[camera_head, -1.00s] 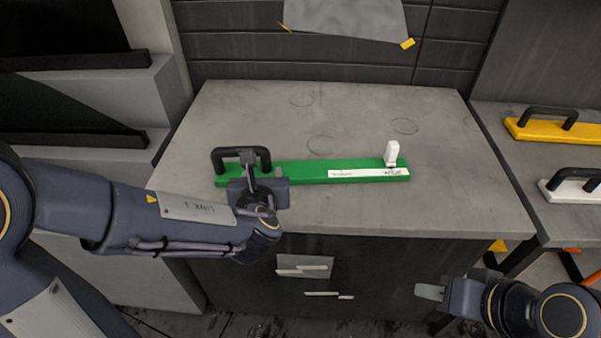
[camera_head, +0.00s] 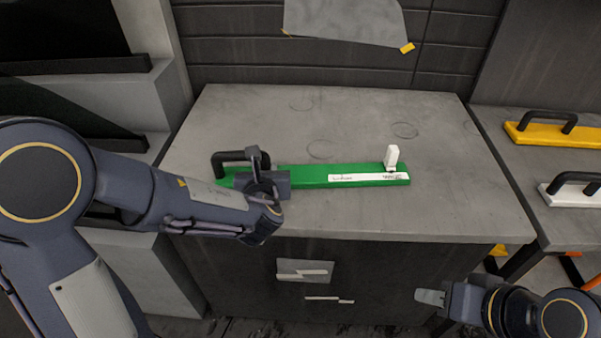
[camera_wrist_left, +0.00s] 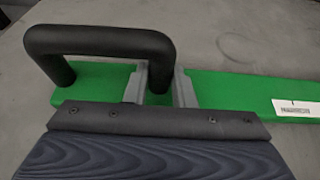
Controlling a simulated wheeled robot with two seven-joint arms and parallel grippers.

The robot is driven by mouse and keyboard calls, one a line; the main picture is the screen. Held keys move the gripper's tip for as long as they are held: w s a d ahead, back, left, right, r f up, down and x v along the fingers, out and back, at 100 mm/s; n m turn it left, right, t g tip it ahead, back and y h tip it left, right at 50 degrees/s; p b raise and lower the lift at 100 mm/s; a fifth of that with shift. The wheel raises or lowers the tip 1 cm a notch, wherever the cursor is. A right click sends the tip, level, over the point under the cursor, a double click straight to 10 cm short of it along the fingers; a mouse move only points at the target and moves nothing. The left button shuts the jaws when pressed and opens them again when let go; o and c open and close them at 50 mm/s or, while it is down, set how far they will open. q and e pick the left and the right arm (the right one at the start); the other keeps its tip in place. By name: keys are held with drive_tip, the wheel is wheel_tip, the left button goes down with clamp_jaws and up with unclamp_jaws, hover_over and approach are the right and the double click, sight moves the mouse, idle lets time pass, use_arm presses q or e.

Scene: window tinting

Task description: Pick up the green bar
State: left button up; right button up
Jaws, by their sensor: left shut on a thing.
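The green bar (camera_head: 310,175) lies flat on the grey worktop, long side across the view. It has a black loop handle (camera_head: 228,158) at its left end, a white label strip and an upright white piece (camera_head: 391,157) near its right end. My left gripper (camera_head: 260,165) is at the handle. In the left wrist view, its fingers (camera_wrist_left: 160,86) stand on both sides of the handle's right post and are shut on it. The bar (camera_wrist_left: 235,92) also shows there. My right gripper (camera_head: 428,296) is low at the right, away from the bar; its finger gap is unclear.
The grey worktop (camera_head: 260,110) is clear behind the bar. A table at the right holds a yellow bar (camera_head: 548,133) and a white bar (camera_head: 575,190), each with a black handle. Dark shelving stands at the left and a tiled wall behind.

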sight(264, 159)
use_arm(q)
clamp_jaws()
drive_tip(key=shift+w+r, duration=0.1)
drive_tip(key=shift+r, duration=0.45)
wheel_tip(264, 159, up, 2)
drive_tip(key=shift+r+p, duration=0.15)
drive_tip(key=shift+p, duration=0.35)
drive_tip(key=r+p+v, duration=0.1)
drive_tip(key=v, duration=0.7)
drive_tip(key=w+d+r+p+v, duration=0.1)
drive_tip(key=r+p+v, duration=0.1)
drive_tip(key=v, duration=0.6)
drive_tip(key=shift+d+r, duration=0.25)
drive_tip(key=shift+r, duration=0.05)
